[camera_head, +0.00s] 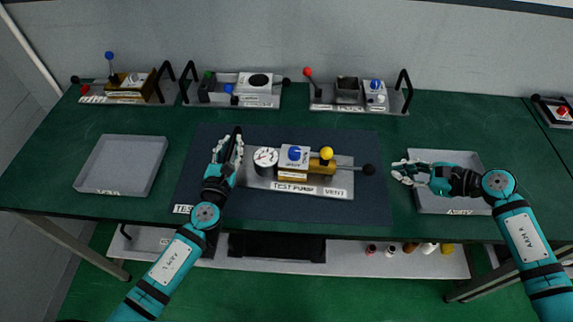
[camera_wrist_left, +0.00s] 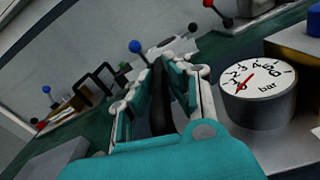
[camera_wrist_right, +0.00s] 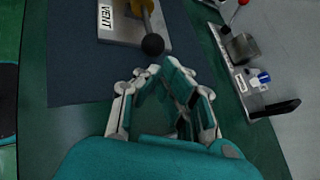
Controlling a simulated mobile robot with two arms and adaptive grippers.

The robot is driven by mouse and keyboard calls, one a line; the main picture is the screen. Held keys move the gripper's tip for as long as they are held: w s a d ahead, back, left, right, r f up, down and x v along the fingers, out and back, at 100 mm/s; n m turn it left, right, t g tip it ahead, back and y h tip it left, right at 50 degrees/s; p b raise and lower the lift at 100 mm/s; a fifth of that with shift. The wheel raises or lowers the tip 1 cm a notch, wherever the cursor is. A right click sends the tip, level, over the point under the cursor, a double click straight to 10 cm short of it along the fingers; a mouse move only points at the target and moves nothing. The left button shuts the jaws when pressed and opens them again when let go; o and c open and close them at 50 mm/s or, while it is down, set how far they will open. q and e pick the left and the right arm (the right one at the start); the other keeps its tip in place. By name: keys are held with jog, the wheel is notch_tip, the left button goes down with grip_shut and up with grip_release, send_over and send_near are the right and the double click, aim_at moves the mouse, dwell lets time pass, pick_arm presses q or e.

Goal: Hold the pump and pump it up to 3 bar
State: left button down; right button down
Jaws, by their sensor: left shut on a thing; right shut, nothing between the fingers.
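The test pump (camera_head: 342,188) lies on the dark mat, with a white round gauge (camera_head: 265,158), a blue knob (camera_head: 294,153), a yellow knob (camera_head: 326,153) and a black ball (camera_head: 369,170) at its right end. My left gripper (camera_head: 229,148) is shut on the pump's black handle (camera_wrist_left: 160,105) at the left end. In the left wrist view the gauge (camera_wrist_left: 260,80) reads in bar, and its red needle points down-left, near the low end; the exact value is unclear. My right gripper (camera_head: 400,172) is shut and empty, right of the black ball (camera_wrist_right: 153,44) and apart from it.
An empty grey tray (camera_head: 122,166) stands at the left, and another tray (camera_head: 440,205) lies beneath my right arm. Several devices on handled plates stand along the back, including one with a red-knobbed lever (camera_head: 308,72). A shelf with small items (camera_head: 428,248) is below.

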jog(key=shift+w+a+f, duration=0.5)
jog(key=shift+a+f, duration=0.25)
jog(key=shift+f, duration=0.1)
jog(key=shift+w+a+f, duration=0.5)
jog(key=shift+a+f, duration=0.2)
jog(key=shift+f, duration=0.1)
